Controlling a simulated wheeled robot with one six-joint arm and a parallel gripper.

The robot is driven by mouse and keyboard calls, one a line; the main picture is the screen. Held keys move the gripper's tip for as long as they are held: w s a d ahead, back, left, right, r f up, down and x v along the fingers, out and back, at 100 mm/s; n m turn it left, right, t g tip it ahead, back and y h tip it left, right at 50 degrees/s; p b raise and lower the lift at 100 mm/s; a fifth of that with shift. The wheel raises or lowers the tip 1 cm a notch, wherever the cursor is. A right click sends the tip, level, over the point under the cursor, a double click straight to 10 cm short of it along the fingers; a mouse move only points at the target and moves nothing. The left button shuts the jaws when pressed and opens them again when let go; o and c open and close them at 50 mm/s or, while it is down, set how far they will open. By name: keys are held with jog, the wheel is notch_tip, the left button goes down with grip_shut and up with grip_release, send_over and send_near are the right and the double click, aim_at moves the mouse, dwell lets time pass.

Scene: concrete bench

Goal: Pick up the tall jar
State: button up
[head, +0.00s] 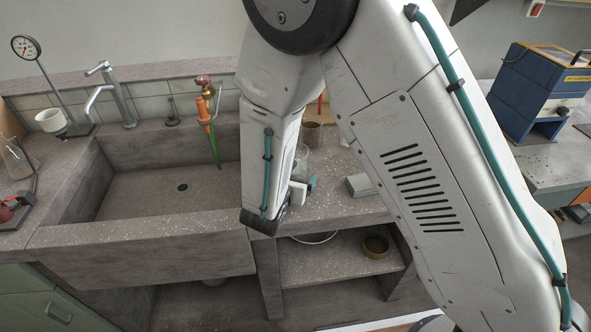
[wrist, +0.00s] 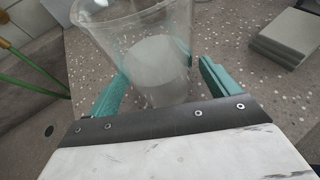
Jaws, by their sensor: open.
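A clear, see-through jar (wrist: 140,40) stands on the speckled bench in the wrist view, with a pale round patch showing through it. In the head view the clear jar (head: 301,158) is partly hidden behind my arm. My gripper (wrist: 163,75) is open, with one teal finger on each side of the jar's lower part. I cannot tell whether either finger touches the glass. In the head view only a little of my gripper (head: 308,184) shows, low over the bench.
Grey flat slabs (wrist: 287,36) lie to the right of the jar; they also show in the head view (head: 360,185). A brown cup (head: 312,134) stands behind the jar. A sink (head: 150,190) with an orange-and-green fixture (head: 207,118) is to the left.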

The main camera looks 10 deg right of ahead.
jog(key=shift+w+d+f, duration=0.2)
jog(key=shift+w+d, duration=0.05)
jog(key=shift+w, duration=0.15)
jog(key=c, duration=1.3)
jog(key=shift+r, duration=0.1)
jog(key=shift+r, duration=0.75)
notch_tip(320, 180, up, 2)
jog(key=shift+r, duration=0.1)
jog(key=shift+s+a+r, duration=0.2)
jog(key=shift+s+a, duration=1)
jog(key=shift+s, duration=1.2)
jog(key=shift+s+a+r, duration=0.2)
jog(key=shift+s+a, duration=1)
jog(key=shift+s, duration=1.25)
jog(key=shift+s+a+r, duration=0.2)
jog(key=shift+s+a, duration=1)
jog(key=shift+s, duration=1.2)
